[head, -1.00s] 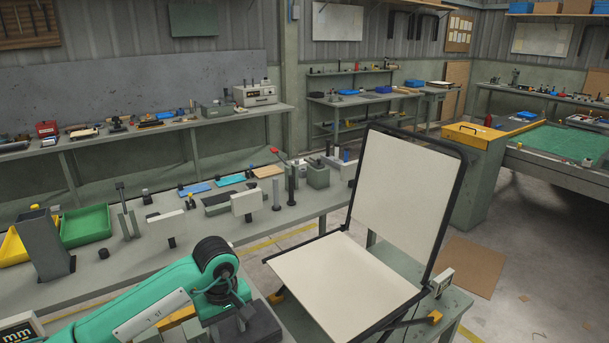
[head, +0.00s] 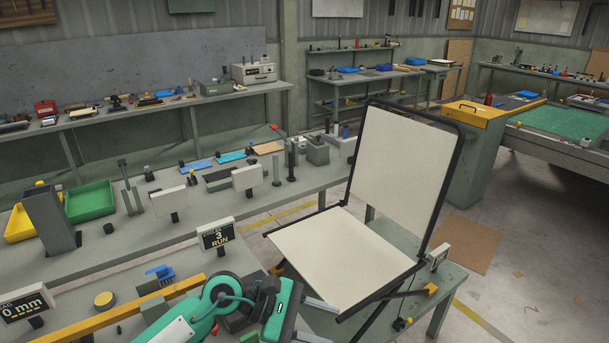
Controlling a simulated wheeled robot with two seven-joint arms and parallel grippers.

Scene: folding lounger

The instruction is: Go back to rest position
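The folding lounger stands on the grey-green bench in the head view, with a cream seat panel (head: 340,258) and a cream backrest (head: 403,160) in a black frame. The backrest is raised and leans back a little from upright. My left gripper (head: 314,321) is at the bottom, beside the lounger's near left corner. Its two pale metal fingers point right and stand apart, with nothing seen between them. Whether they touch the lounger's frame I cannot tell. My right gripper is not in view.
A green tray (head: 90,201) and several fixtures stand on the bench behind. The floor at right is mostly clear.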

